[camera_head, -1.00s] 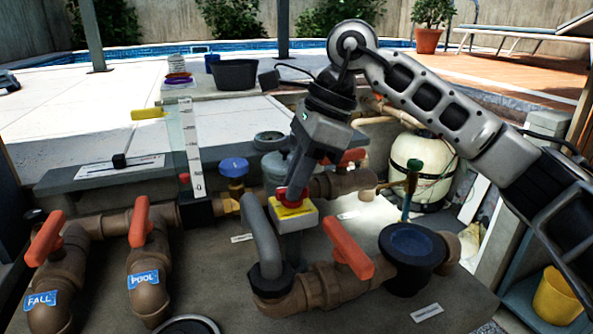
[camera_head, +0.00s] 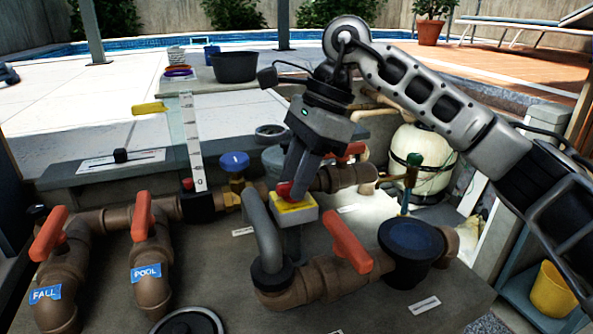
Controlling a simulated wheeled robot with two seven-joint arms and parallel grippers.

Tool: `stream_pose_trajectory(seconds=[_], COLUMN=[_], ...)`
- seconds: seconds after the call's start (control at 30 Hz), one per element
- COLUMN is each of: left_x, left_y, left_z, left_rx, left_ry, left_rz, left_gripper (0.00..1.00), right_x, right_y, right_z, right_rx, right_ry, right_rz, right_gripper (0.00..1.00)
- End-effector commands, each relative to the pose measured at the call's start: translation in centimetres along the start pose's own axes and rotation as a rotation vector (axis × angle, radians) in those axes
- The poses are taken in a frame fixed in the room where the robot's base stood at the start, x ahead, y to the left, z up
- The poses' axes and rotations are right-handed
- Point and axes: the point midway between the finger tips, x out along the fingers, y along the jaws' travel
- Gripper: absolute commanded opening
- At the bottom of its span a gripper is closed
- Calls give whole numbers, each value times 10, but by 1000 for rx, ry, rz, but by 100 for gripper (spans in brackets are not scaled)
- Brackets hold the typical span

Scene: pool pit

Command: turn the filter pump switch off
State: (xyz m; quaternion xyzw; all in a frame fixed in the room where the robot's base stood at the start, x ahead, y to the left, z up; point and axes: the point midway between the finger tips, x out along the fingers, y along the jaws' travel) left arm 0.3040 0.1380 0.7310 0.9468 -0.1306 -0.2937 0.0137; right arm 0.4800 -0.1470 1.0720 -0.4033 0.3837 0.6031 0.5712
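The pump switch is a red knob (camera_head: 284,190) on a yellow-topped box (camera_head: 293,208) that stands on a grey post, right of the grey curved pipe. My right gripper (camera_head: 292,188) comes down from above with its fingers at the red knob. The fingers hide part of the knob. From this angle I cannot tell whether they are closed tightly on it or only around it. My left gripper is not in view.
Red-orange valve handles (camera_head: 347,242) and brown pipes crowd the deck around the box. A blue valve knob (camera_head: 234,162) stands to the left. A dark round strainer pot (camera_head: 411,246) stands at the right. A white ruler-like strip (camera_head: 193,142) rises at the left.

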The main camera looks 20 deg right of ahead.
Motion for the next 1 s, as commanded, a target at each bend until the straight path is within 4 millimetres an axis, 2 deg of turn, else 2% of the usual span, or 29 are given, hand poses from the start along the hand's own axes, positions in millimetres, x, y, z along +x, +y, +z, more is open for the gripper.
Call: stream_pose_trajectory(seconds=[0.3, 0.47, 0.9, 1.0], left_x=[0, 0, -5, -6], left_y=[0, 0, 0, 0], left_z=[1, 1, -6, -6], left_rx=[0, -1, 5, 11], left_ry=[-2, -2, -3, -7], left_rz=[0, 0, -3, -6], left_gripper=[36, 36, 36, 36], right_x=[-2, -18, -122, -139], right_y=[0, -1, 0, 0], right_z=[0, 0, 2, 1], right_rx=[2, 3, 2, 2], right_ry=[-2, -3, -1, -1], right_rz=[-2, -5, -3, -3], right_gripper=[36, 36, 36, 36])
